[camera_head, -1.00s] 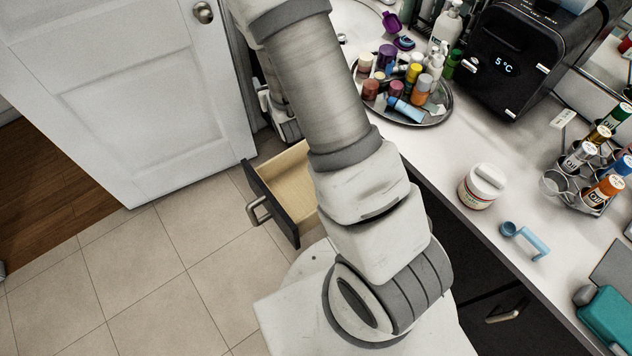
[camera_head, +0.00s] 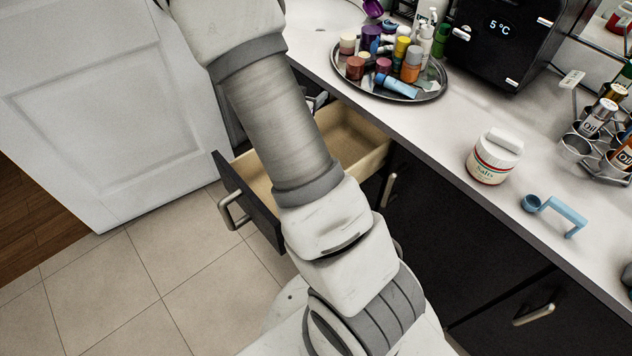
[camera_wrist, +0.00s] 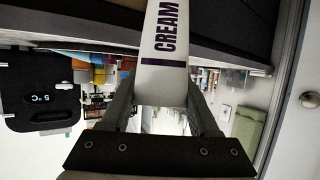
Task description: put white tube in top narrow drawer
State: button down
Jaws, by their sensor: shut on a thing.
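The white tube (camera_wrist: 165,45), printed CREAM in dark letters, is held between the fingers of my gripper (camera_wrist: 164,95) in the wrist view. Its upper end runs out of the top of that view. An open drawer (camera_head: 353,143) with a pale wooden inside and dark front (camera_head: 240,195) sticks out from under the counter in the head view. My arm crosses in front of it and covers part of its inside. In the head view the tube cannot be made out and my gripper is mostly hidden behind my arm.
The counter (camera_head: 440,130) bears a round tray (camera_head: 433,92) of several bottles and jars, a black appliance (camera_head: 500,50), a white-lidded jar (camera_head: 495,157) and a blue scoop-like thing (camera_head: 555,212). A white door (camera_head: 110,100) stands at the left. Tiled floor is clear below.

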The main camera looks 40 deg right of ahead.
notch_tip(320, 180, down, 15)
jog(key=s+d+m+g+h+b, duration=0.1)
jog(key=s+d+b, duration=0.1)
jog(key=b, duration=0.4)
jog(key=shift+r+m, duration=0.15)
jog(key=shift+m, duration=0.15)
jog(key=shift+d, duration=0.1)
jog(key=shift+f+g+b, duration=0.25)
jog(key=shift+g+b, duration=0.05)
jog(key=shift+c, duration=0.7)
grip_release()
jog(key=shift+r, duration=0.1)
jog(key=shift+r, duration=0.1)
jog(key=p+v, duration=0.2)
jog(key=v, duration=0.5)
jog(key=shift+s+r, duration=0.15)
jog(key=shift+r, duration=0.05)
